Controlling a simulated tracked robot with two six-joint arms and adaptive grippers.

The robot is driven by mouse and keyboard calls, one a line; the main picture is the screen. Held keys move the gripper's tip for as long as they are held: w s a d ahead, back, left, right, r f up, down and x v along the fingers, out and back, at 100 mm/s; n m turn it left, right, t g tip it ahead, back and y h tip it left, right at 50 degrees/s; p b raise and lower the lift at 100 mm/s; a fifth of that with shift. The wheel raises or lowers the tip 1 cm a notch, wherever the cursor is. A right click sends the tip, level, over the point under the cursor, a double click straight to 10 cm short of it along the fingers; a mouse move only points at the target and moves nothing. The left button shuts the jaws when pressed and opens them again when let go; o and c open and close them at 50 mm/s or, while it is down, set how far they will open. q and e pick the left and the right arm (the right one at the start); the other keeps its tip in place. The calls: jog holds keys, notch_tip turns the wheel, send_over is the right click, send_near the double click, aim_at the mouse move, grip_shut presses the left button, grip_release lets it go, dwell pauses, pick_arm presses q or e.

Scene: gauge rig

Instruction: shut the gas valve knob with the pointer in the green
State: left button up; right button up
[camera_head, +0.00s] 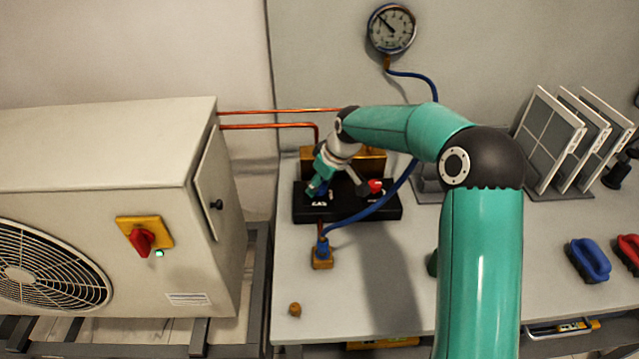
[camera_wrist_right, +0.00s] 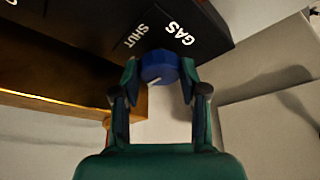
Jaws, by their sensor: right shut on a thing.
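The blue gas valve knob (camera_wrist_right: 159,66) sits on the black manifold block, beside the white words GAS and SHUT in the right wrist view. A short white line shows on its face. My right gripper (camera_wrist_right: 159,75) is shut on the knob, one finger on each side. In the head view my right gripper (camera_head: 317,185) reaches down to the left part of the black block (camera_head: 385,212) and mostly hides the knob. The round gauge (camera_head: 391,29) hangs on the wall; its dark needle points to the upper left. I cannot make out a green zone on it. My left gripper is not in view.
A red knob (camera_head: 375,186) sits on the block's right part. A blue hose (camera_head: 375,208) runs from a brass fitting (camera_head: 322,262) past the block. The condenser unit (camera_head: 120,150) stands left. Filter panels (camera_head: 548,140) and brushes (camera_head: 589,260) are right. The bench front is mostly clear.

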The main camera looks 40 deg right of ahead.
jog(key=m+b, duration=0.1)
jog(key=m+h+b, duration=0.1)
jog(key=m, duration=0.1)
jog(key=shift+a+f+m+b, duration=0.15)
jog(key=shift+m+b, duration=0.15)
jog(key=shift+b, duration=0.1)
jog(key=shift+m+h+b, duration=0.5)
jog(key=shift+m, duration=0.2)
jog(key=shift+r+m, duration=0.2)
jog(key=shift+m, duration=0.1)
jog(key=o, duration=1.1)
jog(key=shift+o, duration=0.2)
jog(key=v, duration=1.2)
